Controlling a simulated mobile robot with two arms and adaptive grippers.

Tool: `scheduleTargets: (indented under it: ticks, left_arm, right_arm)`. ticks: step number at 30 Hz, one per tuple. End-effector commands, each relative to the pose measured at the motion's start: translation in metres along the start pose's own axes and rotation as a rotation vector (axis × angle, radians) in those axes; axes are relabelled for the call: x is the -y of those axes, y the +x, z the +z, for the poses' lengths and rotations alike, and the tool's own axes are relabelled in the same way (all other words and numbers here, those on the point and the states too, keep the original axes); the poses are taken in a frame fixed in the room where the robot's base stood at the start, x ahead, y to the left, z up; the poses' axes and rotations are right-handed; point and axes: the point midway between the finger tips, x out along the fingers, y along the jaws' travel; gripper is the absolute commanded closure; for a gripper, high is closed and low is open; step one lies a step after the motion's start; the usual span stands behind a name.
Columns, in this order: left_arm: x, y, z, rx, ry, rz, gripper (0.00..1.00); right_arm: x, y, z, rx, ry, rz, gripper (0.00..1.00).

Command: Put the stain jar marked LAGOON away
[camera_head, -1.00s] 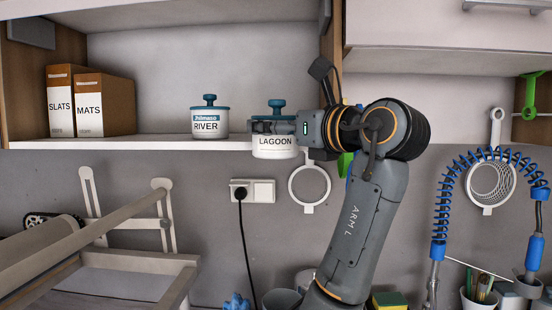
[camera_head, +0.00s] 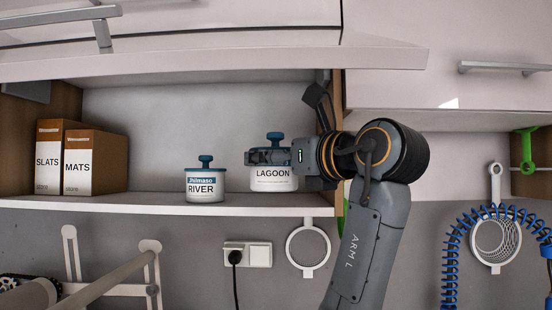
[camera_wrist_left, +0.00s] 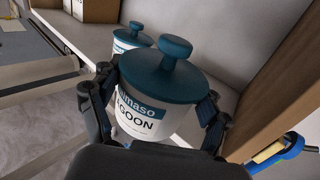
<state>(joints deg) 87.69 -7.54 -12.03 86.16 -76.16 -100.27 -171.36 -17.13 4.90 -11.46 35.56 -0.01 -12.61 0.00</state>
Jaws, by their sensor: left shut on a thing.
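The LAGOON jar (camera_head: 274,183) is white with a teal knobbed lid. It is upright at the right end of the open shelf (camera_head: 120,203), to the right of the RIVER jar (camera_head: 205,188). My left gripper (camera_head: 268,157) is shut on it, with the fingers around its upper part. In the left wrist view the LAGOON jar (camera_wrist_left: 150,113) stands between both fingers of my gripper (camera_wrist_left: 157,105). Its base is at about the shelf's level; I cannot tell whether it touches the board. My right gripper is not in view.
Box files SLATS (camera_head: 48,160) and MATS (camera_head: 92,165) stand at the shelf's left. The shelf between MATS and RIVER is clear. A wooden side panel (camera_head: 337,120) bounds the shelf closely on the right. A cabinet front (camera_head: 220,60) overhangs above.

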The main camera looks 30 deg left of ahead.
Motion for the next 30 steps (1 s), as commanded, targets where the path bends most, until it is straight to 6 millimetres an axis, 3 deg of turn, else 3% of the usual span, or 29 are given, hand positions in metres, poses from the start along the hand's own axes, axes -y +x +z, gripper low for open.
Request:
scheduleTargets:
  ticks: [30]
  left_arm:
    - [0.065, 0.084, 0.004, 0.002, 0.000, 0.001, 0.68]
  right_arm:
    - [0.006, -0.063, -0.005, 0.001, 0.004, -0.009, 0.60]
